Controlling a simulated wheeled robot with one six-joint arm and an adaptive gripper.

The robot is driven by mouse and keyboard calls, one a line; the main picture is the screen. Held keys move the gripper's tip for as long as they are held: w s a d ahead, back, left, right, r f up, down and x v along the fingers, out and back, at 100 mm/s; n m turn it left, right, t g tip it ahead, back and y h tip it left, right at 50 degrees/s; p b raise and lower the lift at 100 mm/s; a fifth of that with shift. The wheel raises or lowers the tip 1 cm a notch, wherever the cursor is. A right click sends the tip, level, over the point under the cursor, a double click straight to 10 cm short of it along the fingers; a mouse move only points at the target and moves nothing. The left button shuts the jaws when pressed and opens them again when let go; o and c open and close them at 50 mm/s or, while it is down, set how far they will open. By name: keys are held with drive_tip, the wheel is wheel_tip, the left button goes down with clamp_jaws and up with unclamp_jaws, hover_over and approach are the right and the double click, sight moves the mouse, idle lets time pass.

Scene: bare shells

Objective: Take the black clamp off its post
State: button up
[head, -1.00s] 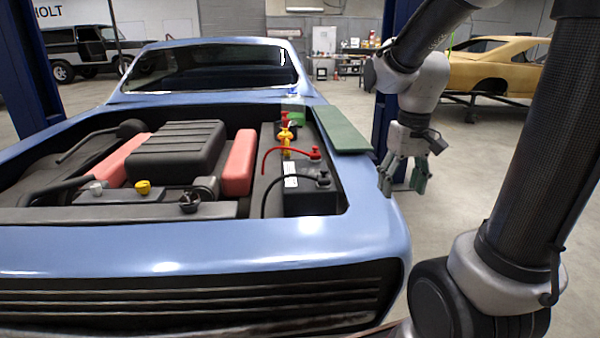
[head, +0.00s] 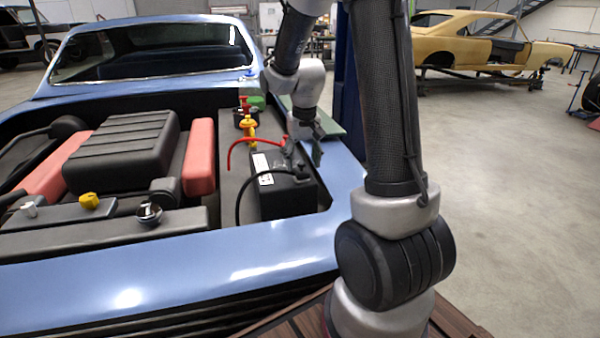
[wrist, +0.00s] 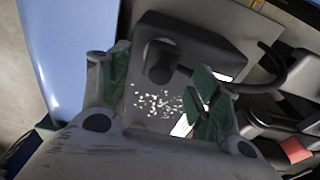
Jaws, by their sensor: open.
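The black battery (head: 285,196) sits at the right of the engine bay. The black clamp (head: 303,176) is at its near end, with a black cable curving left from it. In the wrist view the black clamp (wrist: 161,60) appears seated on its post, ahead of my gripper and between the lines of its fingers; the post itself is hidden. My gripper (wrist: 160,88) is open, with green finger pads apart and nothing between them. In the head view my gripper (head: 312,145) hangs over the battery's right side, partly hidden by my wrist.
A red clamp (head: 289,143) with a red cable sits at the battery's far end. A yellow-capped fitting (head: 249,132) stands behind it to the left. A green pad (head: 338,131) lies on the blue fender (head: 347,180). Pale specks (wrist: 158,101) show below the clamp.

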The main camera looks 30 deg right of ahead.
sight(302, 163)
drive_tip(key=shift+w+f, duration=0.15)
drive_tip(key=shift+f, duration=1.4)
drive_tip(key=c, duration=1.1)
drive_tip(key=shift+r, duration=0.1)
